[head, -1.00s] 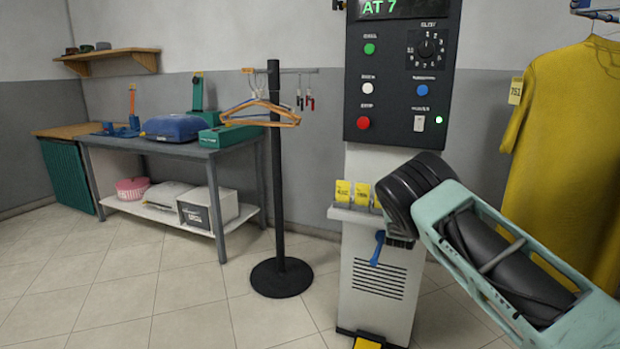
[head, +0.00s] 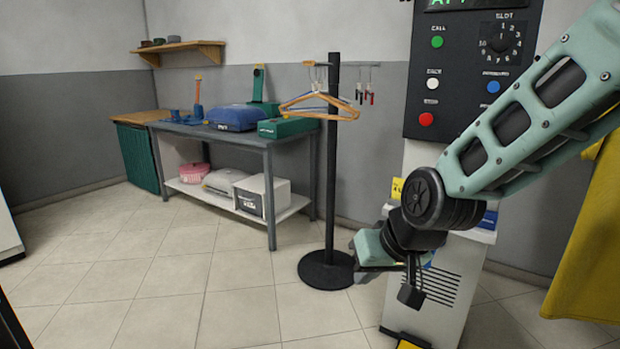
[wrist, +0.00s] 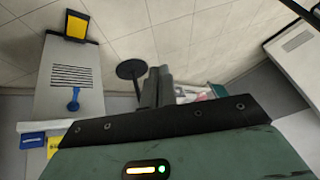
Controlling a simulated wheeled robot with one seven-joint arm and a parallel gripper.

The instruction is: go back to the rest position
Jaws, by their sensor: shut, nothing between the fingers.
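My gripper (wrist: 157,88) shows in the wrist view with its grey fingers together and nothing between them. In the head view my arm reaches in from the right and bends down at a dark joint, in front of the control post (head: 405,285).
A black stand (head: 332,170) with hangers (head: 320,105) is left of the post. A yellow garment (head: 590,250) hangs at the right edge. The tiled floor at left and centre is clear.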

